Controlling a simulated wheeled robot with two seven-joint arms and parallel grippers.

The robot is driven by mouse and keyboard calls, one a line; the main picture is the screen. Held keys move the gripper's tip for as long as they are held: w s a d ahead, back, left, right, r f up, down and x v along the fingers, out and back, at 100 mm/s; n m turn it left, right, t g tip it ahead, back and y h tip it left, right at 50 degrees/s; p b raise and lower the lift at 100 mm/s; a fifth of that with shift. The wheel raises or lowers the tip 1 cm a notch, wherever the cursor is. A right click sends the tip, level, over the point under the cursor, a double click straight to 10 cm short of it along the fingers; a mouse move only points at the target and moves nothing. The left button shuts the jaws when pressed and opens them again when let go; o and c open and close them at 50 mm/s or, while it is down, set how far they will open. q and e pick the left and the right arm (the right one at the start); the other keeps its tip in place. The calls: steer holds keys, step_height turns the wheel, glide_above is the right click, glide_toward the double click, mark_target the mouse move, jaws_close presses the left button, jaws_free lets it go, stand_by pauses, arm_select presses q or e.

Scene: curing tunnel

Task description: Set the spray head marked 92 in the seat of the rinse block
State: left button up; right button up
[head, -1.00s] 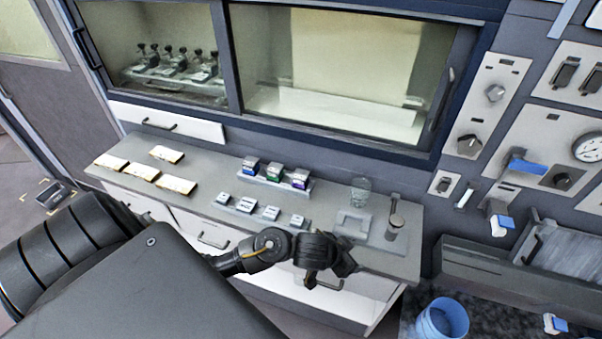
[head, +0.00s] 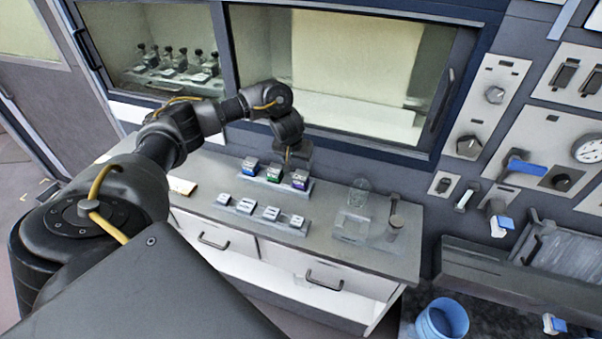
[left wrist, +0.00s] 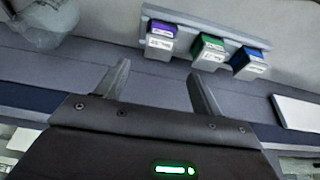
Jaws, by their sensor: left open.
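Three labelled blocks, blue (head: 250,167), green (head: 274,174) and purple (head: 299,179), stand in a grey rack on the counter. They also show in the left wrist view as purple (left wrist: 159,38), green (left wrist: 209,49) and blue (left wrist: 248,62). Their labels are too small to read, so I cannot tell which thing is marked 92. A pale square fixture (head: 352,222) with a central recess, possibly the rinse block, sits right of the rack. My left gripper (head: 292,160) is open and empty, behind and above the rack, apart from the blocks. My right gripper is out of view.
A clear glass (head: 359,189) and an upright post (head: 395,219) stand at the counter's right. A glazed cabinet (head: 345,65) bounds the back. A blue bucket (head: 441,318) is lower right.

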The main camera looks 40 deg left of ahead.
mark_target(301, 175)
arm_select(q)
steer(key=b+x, duration=0.7)
steer(key=b, duration=0.1)
steer(key=shift+f, duration=0.3)
steer(key=shift+b+x, duration=0.45)
steer(key=shift+x, duration=0.65)
steer(key=shift+c, duration=0.5)
steer(key=c, duration=0.9)
step_height(301, 175, up, 6)
steer(key=p, duration=0.8)
steer(key=shift+r+p, duration=0.2)
steer(key=shift+p, duration=0.15)
steer(key=shift+c, duration=0.2)
steer(key=shift+w+f, duration=0.1)
steer(key=shift+f, duration=0.1)
